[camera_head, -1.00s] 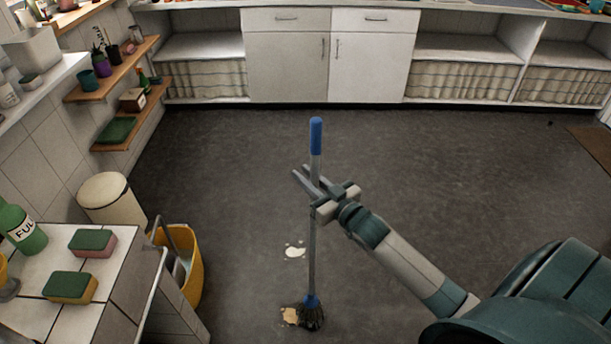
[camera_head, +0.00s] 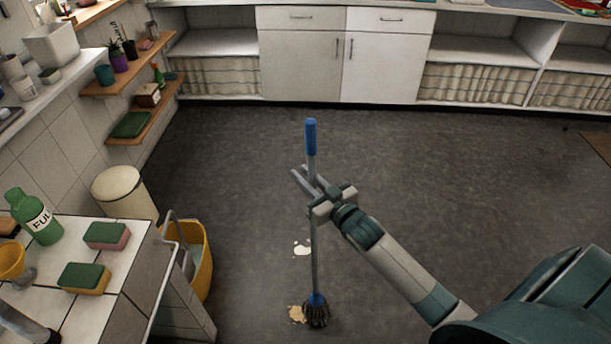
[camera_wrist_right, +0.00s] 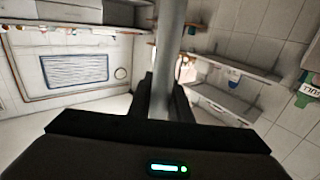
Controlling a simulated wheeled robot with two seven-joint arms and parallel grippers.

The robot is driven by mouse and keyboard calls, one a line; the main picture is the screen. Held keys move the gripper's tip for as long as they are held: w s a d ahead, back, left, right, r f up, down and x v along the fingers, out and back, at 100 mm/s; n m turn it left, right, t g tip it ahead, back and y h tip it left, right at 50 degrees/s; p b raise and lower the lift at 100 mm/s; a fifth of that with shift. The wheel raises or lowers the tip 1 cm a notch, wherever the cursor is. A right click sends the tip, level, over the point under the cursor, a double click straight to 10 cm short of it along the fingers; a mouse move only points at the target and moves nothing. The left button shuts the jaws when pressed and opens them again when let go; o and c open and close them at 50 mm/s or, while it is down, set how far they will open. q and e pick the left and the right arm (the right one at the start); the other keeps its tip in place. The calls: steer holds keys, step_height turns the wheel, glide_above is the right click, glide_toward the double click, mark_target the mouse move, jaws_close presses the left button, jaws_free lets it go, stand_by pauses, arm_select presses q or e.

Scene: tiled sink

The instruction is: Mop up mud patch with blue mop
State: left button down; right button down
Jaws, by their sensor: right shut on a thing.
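The blue mop has a blue grip (camera_head: 310,137), a grey shaft (camera_head: 315,262) and a dark stringy head (camera_head: 317,313). It stands nearly upright, with its head low at the floor. A tan mud patch (camera_head: 296,314) lies directly left of the head, partly covered by its strands. A separate whitish patch (camera_head: 302,248) lies farther off, just left of the shaft. My right gripper (camera_head: 306,182) is shut on the shaft below the blue grip. The shaft (camera_wrist_right: 170,60) also rises between the fingers in the right wrist view. My left gripper is not in view.
A yellow bucket (camera_head: 201,262) and a cream bin (camera_head: 121,190) stand left on the floor. A tiled counter (camera_head: 120,270) with sponges and a green bottle (camera_head: 35,217) is at lower left. White cabinets (camera_head: 385,60) line the back.

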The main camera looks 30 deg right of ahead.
steer(key=shift+a, duration=0.1)
steer(key=shift+w+a+r+p, duration=0.1)
steer(key=shift+w+a+p, duration=0.15)
steer(key=shift+w+a, duration=0.35)
steer(key=shift+w+a+p, duration=0.2)
steer(key=shift+w+a, duration=0.1)
steer(key=shift+a, duration=0.5)
steer(key=shift+w+a, duration=0.45)
steer(key=shift+a, duration=0.3)
steer(key=shift+w+a, duration=0.45)
steer(key=shift+a, duration=0.25)
steer(key=shift+w+a+p, duration=0.2)
steer(key=shift+w+a, duration=0.25)
steer(key=shift+a, duration=0.3)
steer(key=shift+w+a+p, duration=0.15)
steer(key=shift+w+a, duration=0.3)
steer(key=shift+a, duration=0.35)
